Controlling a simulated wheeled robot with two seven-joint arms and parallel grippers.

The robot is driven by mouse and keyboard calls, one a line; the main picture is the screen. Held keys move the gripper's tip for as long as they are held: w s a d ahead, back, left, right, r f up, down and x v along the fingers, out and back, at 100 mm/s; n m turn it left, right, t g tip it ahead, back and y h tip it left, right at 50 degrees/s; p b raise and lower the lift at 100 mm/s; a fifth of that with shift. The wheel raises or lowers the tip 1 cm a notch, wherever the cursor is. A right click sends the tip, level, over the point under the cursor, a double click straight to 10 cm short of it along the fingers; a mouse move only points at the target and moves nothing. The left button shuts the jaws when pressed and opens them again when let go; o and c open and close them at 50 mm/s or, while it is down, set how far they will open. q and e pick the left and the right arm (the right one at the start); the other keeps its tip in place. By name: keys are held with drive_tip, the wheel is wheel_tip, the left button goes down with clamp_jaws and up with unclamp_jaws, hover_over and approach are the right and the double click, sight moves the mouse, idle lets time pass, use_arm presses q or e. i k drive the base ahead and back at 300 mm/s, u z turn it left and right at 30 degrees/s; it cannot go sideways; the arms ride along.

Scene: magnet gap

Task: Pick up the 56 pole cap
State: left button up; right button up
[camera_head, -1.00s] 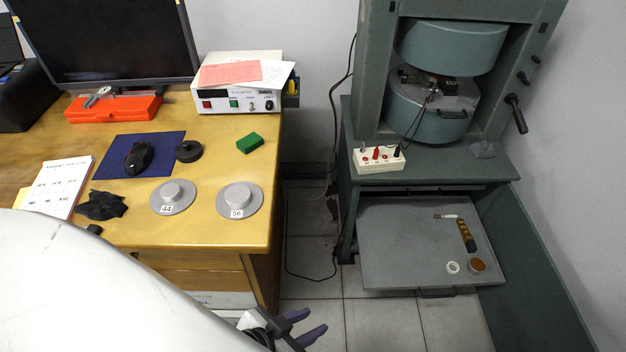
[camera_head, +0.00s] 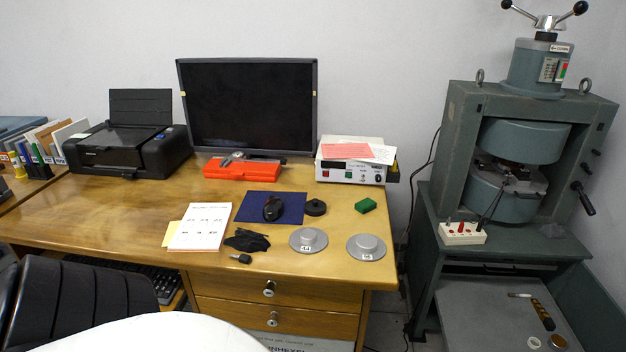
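The 56 pole cap (camera_head: 366,246) is a grey, stepped metal disc lying flat near the front right corner of the wooden desk (camera_head: 328,218). Its label is too small to read now, but the earlier frame shows 56 on it. A similar pole cap marked 44 (camera_head: 308,239) lies just to its left, apart from it. Neither of my grippers shows in the head view now.
A green block (camera_head: 366,205), a black disc (camera_head: 315,207), a mouse (camera_head: 272,208) on a blue pad and a black cloth (camera_head: 246,240) lie around the caps. The electromagnet (camera_head: 525,150) stands right of the desk. A black chair (camera_head: 80,305) is at front left.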

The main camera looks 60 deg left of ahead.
sight(363, 248)
drive_tip(key=k, duration=0.3)
drive_tip(key=u, duration=1.2)
